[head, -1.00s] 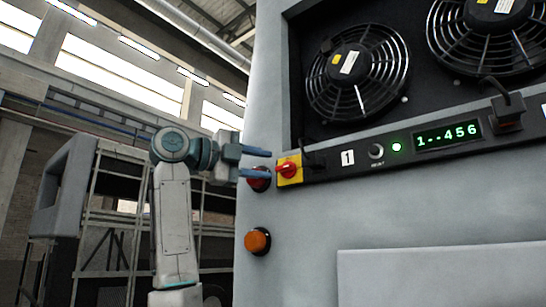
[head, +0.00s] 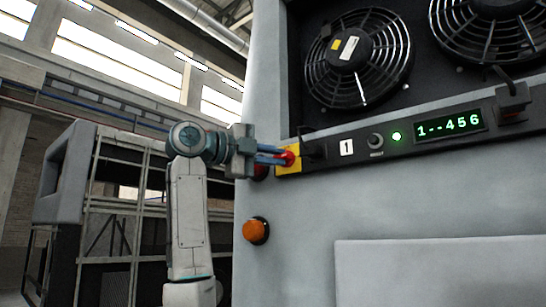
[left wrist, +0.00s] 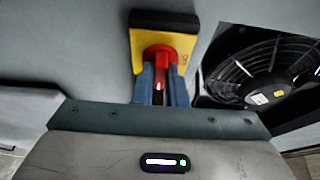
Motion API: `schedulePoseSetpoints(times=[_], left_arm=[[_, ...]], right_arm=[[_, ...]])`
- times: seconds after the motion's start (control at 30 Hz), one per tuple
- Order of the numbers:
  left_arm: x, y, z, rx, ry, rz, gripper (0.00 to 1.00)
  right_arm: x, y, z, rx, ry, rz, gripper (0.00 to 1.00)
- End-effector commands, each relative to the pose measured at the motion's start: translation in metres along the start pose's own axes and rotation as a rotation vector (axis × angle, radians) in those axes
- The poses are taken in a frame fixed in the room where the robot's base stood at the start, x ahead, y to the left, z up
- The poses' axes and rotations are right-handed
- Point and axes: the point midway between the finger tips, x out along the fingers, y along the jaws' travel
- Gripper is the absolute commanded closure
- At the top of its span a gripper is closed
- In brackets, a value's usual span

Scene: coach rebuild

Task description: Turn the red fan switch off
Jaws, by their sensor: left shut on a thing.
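The red fan switch (head: 289,158) is a rotary knob on a yellow plate (head: 290,169) at the left end of the black control strip. My left gripper (head: 284,157) reaches it from the left, its blue fingers closed on the red knob. In the left wrist view the red knob (left wrist: 160,58) sits between the two blue fingertips (left wrist: 160,75), in front of the yellow plate (left wrist: 178,42). The fingers hide part of the knob. My right gripper is not in view.
The black strip carries a number 1 label (head: 346,147), a small knob (head: 375,141), a lit green lamp (head: 397,136) and a display (head: 449,125) reading "1--456". Fans (head: 357,58) sit above. An orange lamp (head: 255,231) is below the switch. A red lamp (head: 261,172) is partly hidden behind my gripper.

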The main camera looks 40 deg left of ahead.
Motion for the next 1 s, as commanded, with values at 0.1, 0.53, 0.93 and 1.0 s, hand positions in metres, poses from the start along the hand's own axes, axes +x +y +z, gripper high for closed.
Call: schedulePoseSetpoints(times=[0.1,0.53,0.93,1.0], left_arm=[[0.0,0.002,0.0,-0.019,0.002,-0.006,1.0],[0.001,0.008,-0.001,-0.278,0.002,-0.114,1.0],[0.002,0.012,-0.003,-0.63,0.002,-0.258,1.0],[0.002,0.012,-0.003,-0.692,0.002,-0.282,1.0]], right_arm=[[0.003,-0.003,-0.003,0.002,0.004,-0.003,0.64],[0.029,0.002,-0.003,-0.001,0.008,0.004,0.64],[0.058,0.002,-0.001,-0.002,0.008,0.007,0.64],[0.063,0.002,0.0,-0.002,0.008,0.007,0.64]])
